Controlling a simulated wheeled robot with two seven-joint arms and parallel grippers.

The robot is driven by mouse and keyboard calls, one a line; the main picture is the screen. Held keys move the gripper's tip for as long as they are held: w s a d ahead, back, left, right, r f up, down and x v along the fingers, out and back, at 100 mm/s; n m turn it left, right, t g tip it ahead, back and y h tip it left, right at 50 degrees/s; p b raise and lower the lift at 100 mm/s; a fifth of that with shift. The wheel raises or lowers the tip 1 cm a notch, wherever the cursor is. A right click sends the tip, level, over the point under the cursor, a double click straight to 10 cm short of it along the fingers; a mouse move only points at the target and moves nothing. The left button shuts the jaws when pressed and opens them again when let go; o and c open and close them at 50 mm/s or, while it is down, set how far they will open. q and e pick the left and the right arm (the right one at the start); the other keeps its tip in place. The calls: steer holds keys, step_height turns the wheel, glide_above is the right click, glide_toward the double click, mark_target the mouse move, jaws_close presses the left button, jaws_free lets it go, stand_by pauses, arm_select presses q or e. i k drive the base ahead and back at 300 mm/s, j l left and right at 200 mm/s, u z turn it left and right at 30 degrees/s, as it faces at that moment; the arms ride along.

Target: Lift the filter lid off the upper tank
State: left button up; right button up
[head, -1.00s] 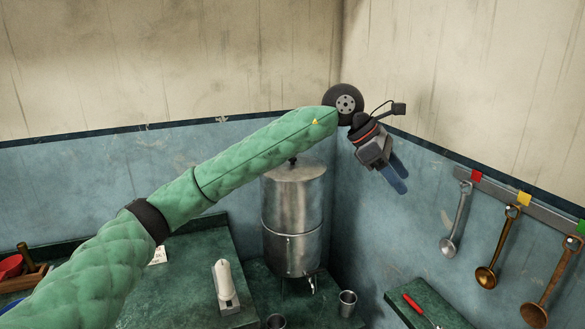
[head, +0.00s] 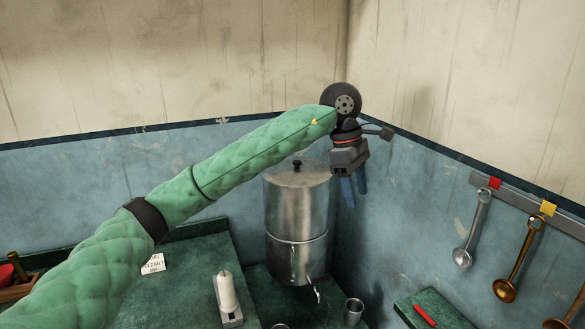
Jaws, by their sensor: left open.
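The steel filter stands in the corner; its upper tank (head: 288,208) sits above a seam, with the lower tank (head: 290,262) and a tap below. The filter lid (head: 310,175) is on top of the upper tank, with a dark knob (head: 297,163) at its middle. My left arm reaches across from the left in green padding, passing over the lid's back left. My left gripper (head: 353,192) hangs with its blue fingers pointing down, just right of the lid, open and empty, apart from the knob. My right gripper does not show.
A steel cup (head: 354,311) stands right of the filter's tap. A white cylinder on a stand (head: 227,295) and a small card (head: 153,264) are on the left counter. Ladles (head: 471,230) hang on the right wall above a green ledge (head: 440,306) with a red-handled tool.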

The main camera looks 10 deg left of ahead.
mark_target(294, 171)
steer(key=i+j, duration=1.05)
steer(key=j, duration=0.1)
